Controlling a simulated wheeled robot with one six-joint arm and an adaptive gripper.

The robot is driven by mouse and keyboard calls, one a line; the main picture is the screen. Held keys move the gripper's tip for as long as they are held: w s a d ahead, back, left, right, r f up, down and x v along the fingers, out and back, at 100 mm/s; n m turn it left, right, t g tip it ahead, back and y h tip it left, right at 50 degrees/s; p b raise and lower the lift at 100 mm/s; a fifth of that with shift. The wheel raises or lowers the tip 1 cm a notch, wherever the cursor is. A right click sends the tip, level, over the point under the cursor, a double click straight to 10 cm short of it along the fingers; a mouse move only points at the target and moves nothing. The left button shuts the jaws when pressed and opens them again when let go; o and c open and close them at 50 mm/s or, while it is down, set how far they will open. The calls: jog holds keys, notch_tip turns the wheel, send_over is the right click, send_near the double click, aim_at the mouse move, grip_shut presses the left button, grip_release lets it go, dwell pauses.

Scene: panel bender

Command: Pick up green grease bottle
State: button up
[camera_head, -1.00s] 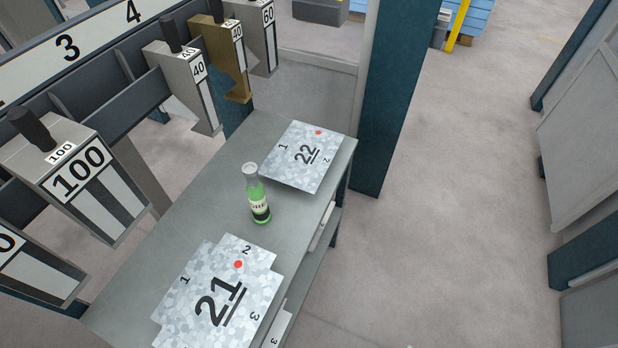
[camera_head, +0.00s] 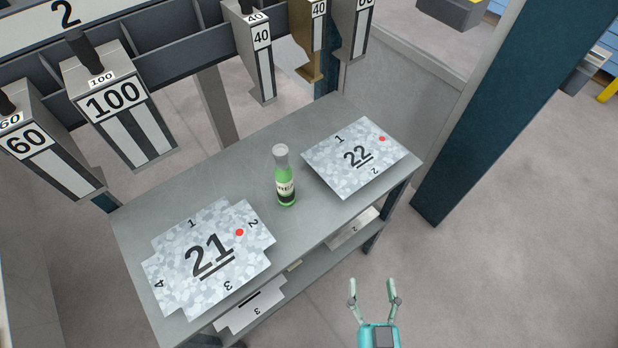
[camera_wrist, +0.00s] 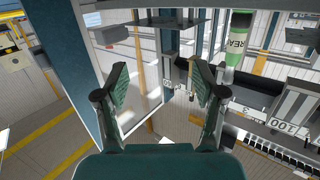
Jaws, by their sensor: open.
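The green grease bottle (camera_head: 285,178) stands upright on the grey table, between the plates marked 21 and 22. It has a grey cap and a pale label. My gripper (camera_head: 374,284) is in the lower right of the head view, in front of the table's edge and apart from the bottle. Its two fingers are spread with nothing between them. In the wrist view, my gripper (camera_wrist: 162,85) is open and empty. The bottle (camera_wrist: 238,42) shows there at the upper right, cut off by the top edge.
The table (camera_head: 188,190) carries plate 21 (camera_head: 175,262) on the left and plate 22 (camera_head: 335,170) on the right. More plates lie on a lower shelf. Numbered tool blocks (camera_head: 122,110) hang behind the table. A dark post (camera_head: 478,125) stands to the right.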

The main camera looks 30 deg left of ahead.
jog(key=w+a+r+n+g+y, duration=0.1)
jog(key=w+a+r+n+y, duration=0.15)
jog(key=a, duration=0.55)
jog(key=n+g+y, duration=0.2)
jog(key=y, duration=0.2)
send_near(286, 181)
jog(key=shift+n+g, duration=0.25)
jog(key=shift+g, duration=0.05)
jog(key=x, duration=0.6)
jog(key=shift+a+r, duration=0.1)
jog(key=shift+a, duration=0.1)
jog(key=shift+w+x, duration=0.25)
jog(key=shift+x, duration=2.55)
jog(key=shift+d, duration=0.2)
grip_shut()
